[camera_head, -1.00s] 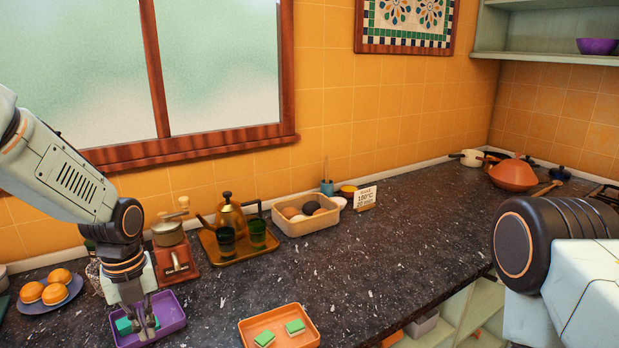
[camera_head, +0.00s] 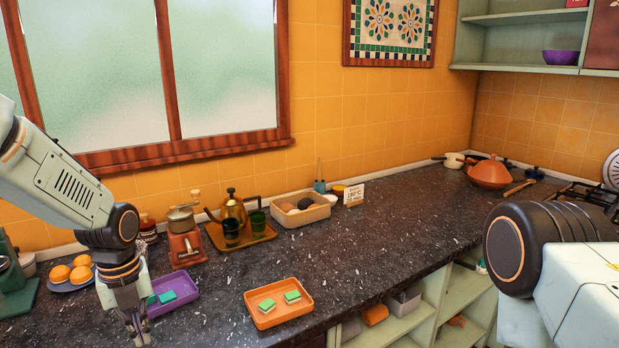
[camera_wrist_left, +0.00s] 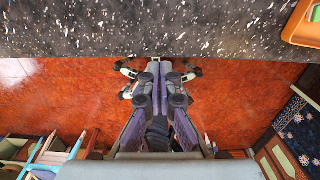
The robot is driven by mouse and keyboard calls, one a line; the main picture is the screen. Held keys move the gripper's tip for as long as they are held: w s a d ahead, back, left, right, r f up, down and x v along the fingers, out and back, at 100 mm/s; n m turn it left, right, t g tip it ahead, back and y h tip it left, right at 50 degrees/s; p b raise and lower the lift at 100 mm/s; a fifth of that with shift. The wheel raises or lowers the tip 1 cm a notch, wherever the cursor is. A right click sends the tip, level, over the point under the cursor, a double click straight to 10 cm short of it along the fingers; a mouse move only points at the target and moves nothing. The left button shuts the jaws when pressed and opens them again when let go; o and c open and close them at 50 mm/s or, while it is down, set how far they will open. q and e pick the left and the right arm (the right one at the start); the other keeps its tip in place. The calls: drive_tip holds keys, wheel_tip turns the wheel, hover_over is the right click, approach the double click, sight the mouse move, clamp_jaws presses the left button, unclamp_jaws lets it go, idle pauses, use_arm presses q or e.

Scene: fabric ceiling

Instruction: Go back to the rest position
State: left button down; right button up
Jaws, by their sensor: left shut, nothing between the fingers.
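My left gripper (camera_head: 138,338) hangs pointing down at the lower left, in front of the purple tray, with its fingers together and empty. The left wrist view shows the closed fingers (camera_wrist_left: 157,75) above the red floor, near the counter's edge. My right arm shows at the right edge of the head view; its gripper is out of the picture. The purple tray (camera_head: 178,309) holds green sponge-like pieces (camera_head: 167,296) and is partly hidden behind my left gripper.
The dark speckled counter (camera_head: 390,240) is clear in the middle.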

use_arm(q)
drive_tip(key=s+d+f+n, duration=0.3)
drive_tip(key=s+f+n, duration=0.3)
drive_tip(key=f, duration=0.2)
drive_tip(key=s+d+f+n, duration=0.3)
drive_tip(key=s+f+n, duration=0.3)
drive_tip(key=f+n, duration=0.15)
drive_tip(key=s+d+f+n, duration=0.1)
drive_tip(key=s+f+n, duration=0.2)
drive_tip(key=s+n, duration=0.6)
drive_tip(key=s+d+f+n, duration=0.1)
drive_tip(key=s+f+n, duration=0.2)
drive_tip(key=s+n, duration=0.6)
wheel_tip(320, 180, down, 14)
drive_tip(key=s+m+b, duration=0.2)
drive_tip(key=b, duration=1.1)
drive_tip(key=shift+a+r+b, duration=0.2)
drive_tip(key=shift+b, duration=0.2)
